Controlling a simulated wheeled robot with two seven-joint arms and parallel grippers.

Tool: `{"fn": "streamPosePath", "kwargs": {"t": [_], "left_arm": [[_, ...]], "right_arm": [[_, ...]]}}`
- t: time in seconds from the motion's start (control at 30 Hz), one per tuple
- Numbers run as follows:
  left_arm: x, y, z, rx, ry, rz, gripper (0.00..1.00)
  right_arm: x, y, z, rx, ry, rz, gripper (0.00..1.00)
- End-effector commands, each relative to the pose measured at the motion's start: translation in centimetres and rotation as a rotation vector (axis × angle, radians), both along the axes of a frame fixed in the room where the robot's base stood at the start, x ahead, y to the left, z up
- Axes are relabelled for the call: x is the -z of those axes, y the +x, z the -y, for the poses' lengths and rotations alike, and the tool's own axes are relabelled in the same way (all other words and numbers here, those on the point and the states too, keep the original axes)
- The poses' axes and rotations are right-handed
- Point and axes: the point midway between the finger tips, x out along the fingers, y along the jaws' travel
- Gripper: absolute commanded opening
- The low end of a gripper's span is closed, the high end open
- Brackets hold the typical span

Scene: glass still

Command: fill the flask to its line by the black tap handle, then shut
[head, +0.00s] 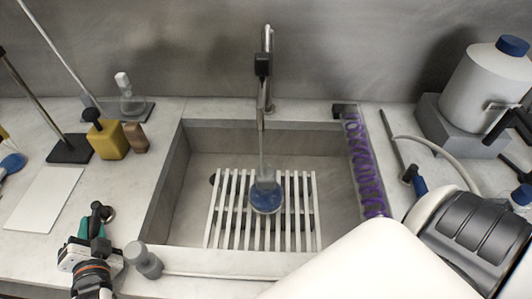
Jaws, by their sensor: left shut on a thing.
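The flask (265,200) stands on a white slatted rack in the sink, with blue liquid in its round bottom. Its fill line is too small to make out. The tap (268,45) rises behind the sink, and its spout points down above the flask. A black handle (262,65) sits high on the tap. I cannot tell whether water is running. My left gripper (92,238) is at the lower left, well away from tap and flask. It is shut on a small black piece (101,214), whose kind I cannot tell. My right gripper is not in view.
A grey bulb on a thin rod (144,260) lies along the sink's front edge. A purple coil (362,165) lines the sink's right side. A yellow bottle (107,138) and a stand base (70,149) are at left. A white canister (487,85) stands at right.

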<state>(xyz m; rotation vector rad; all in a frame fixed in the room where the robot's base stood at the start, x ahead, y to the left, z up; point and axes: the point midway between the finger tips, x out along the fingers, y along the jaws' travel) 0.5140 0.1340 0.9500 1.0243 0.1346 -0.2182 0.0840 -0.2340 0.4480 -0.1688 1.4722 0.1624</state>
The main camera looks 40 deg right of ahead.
Motion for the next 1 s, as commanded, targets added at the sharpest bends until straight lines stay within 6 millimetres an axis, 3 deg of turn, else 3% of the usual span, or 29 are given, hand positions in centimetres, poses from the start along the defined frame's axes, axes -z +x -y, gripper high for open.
{"fn": "streamPosePath", "kwargs": {"t": [0.5, 1.0], "left_arm": [[0.2, -0.3, 1.0, -0.157, -0.002, -0.003, 0.00], [0.4, -0.5, 0.9, -0.191, 0.006, -0.011, 0.00]], "right_arm": [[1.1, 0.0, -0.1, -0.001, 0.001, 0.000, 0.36], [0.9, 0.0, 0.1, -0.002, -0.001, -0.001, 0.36]]}}
